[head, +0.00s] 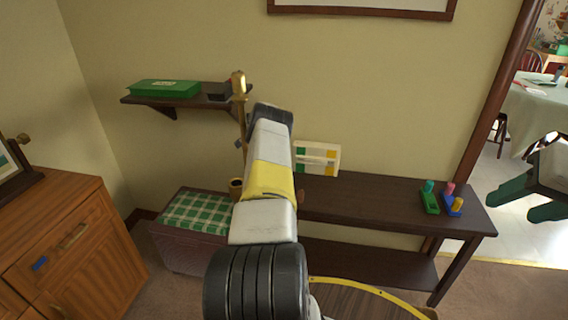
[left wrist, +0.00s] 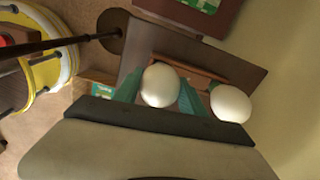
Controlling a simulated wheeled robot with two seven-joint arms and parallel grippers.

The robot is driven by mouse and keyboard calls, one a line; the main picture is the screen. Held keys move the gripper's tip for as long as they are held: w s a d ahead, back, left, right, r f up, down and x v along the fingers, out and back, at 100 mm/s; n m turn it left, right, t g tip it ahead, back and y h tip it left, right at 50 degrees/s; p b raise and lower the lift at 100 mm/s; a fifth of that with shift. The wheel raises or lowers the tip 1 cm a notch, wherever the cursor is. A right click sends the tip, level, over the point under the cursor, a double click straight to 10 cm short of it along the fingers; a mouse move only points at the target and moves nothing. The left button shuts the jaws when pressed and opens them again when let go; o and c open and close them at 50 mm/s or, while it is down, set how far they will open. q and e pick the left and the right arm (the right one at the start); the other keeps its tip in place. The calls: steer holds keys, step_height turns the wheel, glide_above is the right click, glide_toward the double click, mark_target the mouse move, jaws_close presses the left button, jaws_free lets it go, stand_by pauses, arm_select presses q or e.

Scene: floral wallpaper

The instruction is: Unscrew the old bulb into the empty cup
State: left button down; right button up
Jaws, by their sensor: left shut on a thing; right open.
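In the left wrist view, my left gripper (left wrist: 160,95) has its teal fingers shut on a white round bulb (left wrist: 160,84). A second white bulb (left wrist: 231,103) is beside it on the right, outside the fingers. In the head view my left arm reaches up the middle; its fingers and both bulbs are hidden behind its hand. A brass stand (head: 239,84) rises just left of the arm's far end. My right gripper (head: 530,205) is open and empty at the right edge.
A dark bench (head: 385,205) runs along the wall with colored peg blocks (head: 430,203) at its right end. A wall shelf (head: 190,99) holds a green box (head: 164,87). A green checked cushion (head: 192,212) lies left of the arm. A wooden cabinet (head: 75,240) stands at left.

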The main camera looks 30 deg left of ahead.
arm_select(q)
steer(key=shift+s+a+f, duration=0.1)
steer(key=shift+f, duration=0.2)
steer(key=c, duration=0.6)
jaws_free()
step_height(320, 180, up, 9)
steer(key=s+d+r+n, duration=0.1)
steer(key=d+r+n, duration=0.1)
steer(key=d, duration=0.6)
steer(key=s+d+r+n, duration=0.1)
steer(key=d+r+n, duration=0.1)
steer(key=d+n, duration=0.3)
steer(key=s+d+r+n, duration=0.2)
steer(key=d+n, duration=0.2)
steer(key=d, duration=0.9)
steer(key=shift+d+r, duration=0.25)
steer(key=shift+r, duration=0.15)
